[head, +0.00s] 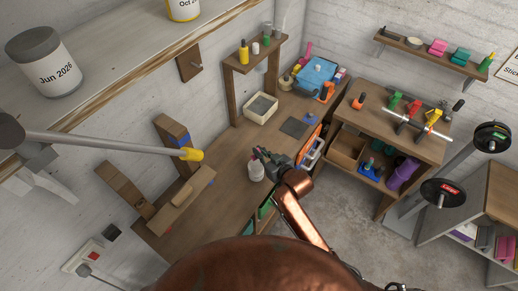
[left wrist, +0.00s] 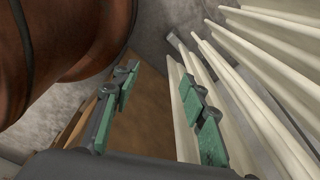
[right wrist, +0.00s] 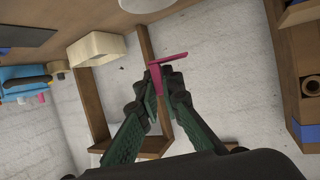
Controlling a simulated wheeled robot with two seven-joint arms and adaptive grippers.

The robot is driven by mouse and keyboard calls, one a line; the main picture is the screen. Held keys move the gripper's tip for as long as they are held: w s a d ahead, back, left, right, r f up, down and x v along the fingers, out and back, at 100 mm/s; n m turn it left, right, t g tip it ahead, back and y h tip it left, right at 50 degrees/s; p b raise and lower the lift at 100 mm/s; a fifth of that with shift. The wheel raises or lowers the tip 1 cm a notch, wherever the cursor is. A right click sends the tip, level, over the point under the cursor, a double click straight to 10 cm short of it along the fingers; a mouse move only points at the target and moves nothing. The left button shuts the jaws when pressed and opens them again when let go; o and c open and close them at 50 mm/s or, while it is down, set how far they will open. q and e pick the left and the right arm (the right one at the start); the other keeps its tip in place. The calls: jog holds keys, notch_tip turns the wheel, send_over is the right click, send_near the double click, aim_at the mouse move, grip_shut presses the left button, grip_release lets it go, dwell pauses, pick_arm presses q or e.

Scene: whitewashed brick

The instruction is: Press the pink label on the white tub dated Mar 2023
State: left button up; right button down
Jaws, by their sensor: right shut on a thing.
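My right gripper (head: 262,156) is over the wooden bench in the head view. In the right wrist view it (right wrist: 160,88) is shut on a thin pink piece (right wrist: 164,74), which looks like the label and stands out past the fingertips. A small white container (head: 256,173) is just below the gripper in the head view; I cannot read a date on it. A white tub with a grey lid (head: 45,62) reads "Jun 2026" on the upper left shelf. Another tub (head: 183,9), partly cut off, reads "Oct". I see no Mar 2023 date. My left gripper (left wrist: 160,100) is open and empty.
The bench (head: 220,160) holds a cream box (head: 261,107), a blue bin (head: 316,72) and a wooden riser (head: 250,62). Pale slats (left wrist: 250,90) stand close by my left gripper.

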aim_at(260, 165)
jog(key=shift+f+b, duration=0.9)
jog(key=shift+f, duration=2.05)
jog(key=shift+f, duration=0.15)
jog(key=c, duration=2)
grip_release()
jog(key=shift+c, duration=0.2)
jog(key=shift+s, duration=0.15)
jog(key=v, duration=1.1)
jog(key=shift+s+d+r, duration=0.2)
jog(key=shift+s+r, duration=0.05)
jog(key=shift+s, duration=0.05)
